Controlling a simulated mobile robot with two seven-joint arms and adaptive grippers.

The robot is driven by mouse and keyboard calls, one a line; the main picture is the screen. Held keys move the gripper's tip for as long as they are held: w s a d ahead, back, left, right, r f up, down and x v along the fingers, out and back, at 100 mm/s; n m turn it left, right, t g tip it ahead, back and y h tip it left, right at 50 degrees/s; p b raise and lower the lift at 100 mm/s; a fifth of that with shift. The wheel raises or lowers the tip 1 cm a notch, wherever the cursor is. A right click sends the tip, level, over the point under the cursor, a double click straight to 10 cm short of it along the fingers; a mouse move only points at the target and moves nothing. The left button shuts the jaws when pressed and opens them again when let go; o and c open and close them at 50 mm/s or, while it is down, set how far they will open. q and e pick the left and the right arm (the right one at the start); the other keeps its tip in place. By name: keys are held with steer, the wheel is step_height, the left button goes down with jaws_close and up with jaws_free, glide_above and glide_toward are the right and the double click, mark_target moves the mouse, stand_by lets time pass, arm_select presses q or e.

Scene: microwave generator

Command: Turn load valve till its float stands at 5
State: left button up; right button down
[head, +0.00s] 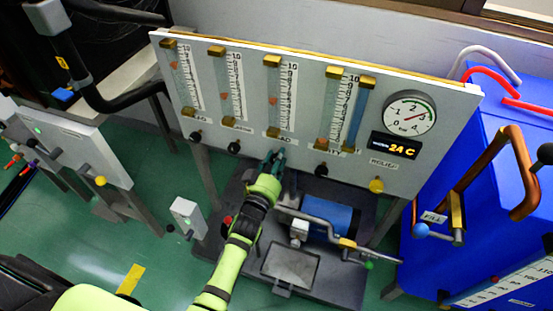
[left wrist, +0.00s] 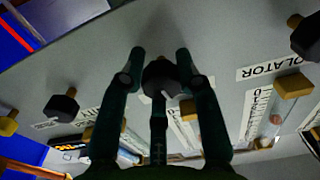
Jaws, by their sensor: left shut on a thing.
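The third flow tube from the left (head: 272,88) stands on the grey panel, over a label of which I read "AD". Its reddish float (head: 272,100) sits near mid-scale; the exact number is too small to read. My left gripper (head: 275,158) is at the valve below this tube and hides its knob in the head view. In the left wrist view my left gripper (left wrist: 160,66) has its dark fingers closed around the black knob (left wrist: 160,80), which carries a pale mark. My right gripper is not in view.
Neighbouring black knobs (head: 234,147) and (head: 321,170) stick out on both sides, with a yellow knob (head: 376,185) farther right. A pressure dial (head: 409,114) and a 24 C display (head: 395,147) sit at the right. A blue cabinet (head: 505,190) stands beside the panel.

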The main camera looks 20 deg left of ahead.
arm_select(q)
steer(key=shift+s+f, duration=0.1)
steer(key=shift+f, duration=0.25)
steer(key=o, duration=1.1)
steer(key=shift+r, duration=0.1)
steer(key=s, duration=1.2)
steer(key=shift+a, duration=0.25)
